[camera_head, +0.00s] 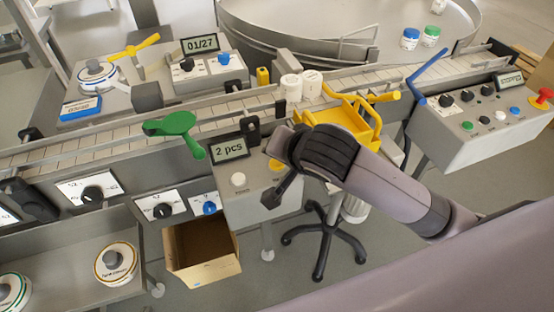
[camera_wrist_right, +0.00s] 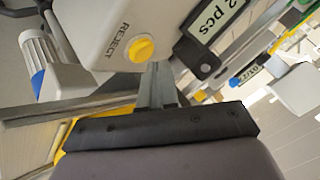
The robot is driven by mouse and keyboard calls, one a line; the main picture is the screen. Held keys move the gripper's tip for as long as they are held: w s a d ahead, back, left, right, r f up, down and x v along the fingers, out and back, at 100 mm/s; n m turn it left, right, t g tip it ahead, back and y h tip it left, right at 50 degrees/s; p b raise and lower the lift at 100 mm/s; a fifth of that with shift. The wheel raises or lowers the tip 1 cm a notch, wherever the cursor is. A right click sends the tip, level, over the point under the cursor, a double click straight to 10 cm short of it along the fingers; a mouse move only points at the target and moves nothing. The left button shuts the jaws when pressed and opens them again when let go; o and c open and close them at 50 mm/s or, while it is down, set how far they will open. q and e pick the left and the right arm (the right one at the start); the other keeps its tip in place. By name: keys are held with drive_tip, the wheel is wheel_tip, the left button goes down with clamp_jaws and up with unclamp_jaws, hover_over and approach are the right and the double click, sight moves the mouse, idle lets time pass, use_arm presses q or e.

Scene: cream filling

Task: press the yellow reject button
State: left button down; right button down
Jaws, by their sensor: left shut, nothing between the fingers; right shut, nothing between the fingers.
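The yellow reject button (camera_wrist_right: 140,49) sits on a pale control box (camera_wrist_right: 100,20), beside the word REJECT, in the right wrist view. In the right wrist view the shut fingers (camera_wrist_right: 158,82) point at the box, close beside the button. Whether they touch the box, I cannot tell. I see no left gripper.
A display (camera_head: 229,149) reading "2 pcs" and a white button (camera_head: 238,179) are on the box. A green paddle (camera_head: 175,125) and a yellow tray (camera_head: 341,122) stand by the conveyor (camera_head: 110,136). A cardboard box (camera_head: 202,254) and black-legged stand (camera_head: 325,243) are below.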

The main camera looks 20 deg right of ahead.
sight(279, 165)
drive_tip(key=shift+f, duration=0.3)
drive_tip(key=shift+f, duration=0.55)
idle(0.7)
drive_tip(key=shift+r, duration=0.1)
drive_tip(key=shift+r+p, duration=0.9)
drive_tip(key=shift+p, duration=0.3)
drive_tip(key=shift+r+p, duration=0.35)
drive_tip(key=shift+r, duration=2.15)
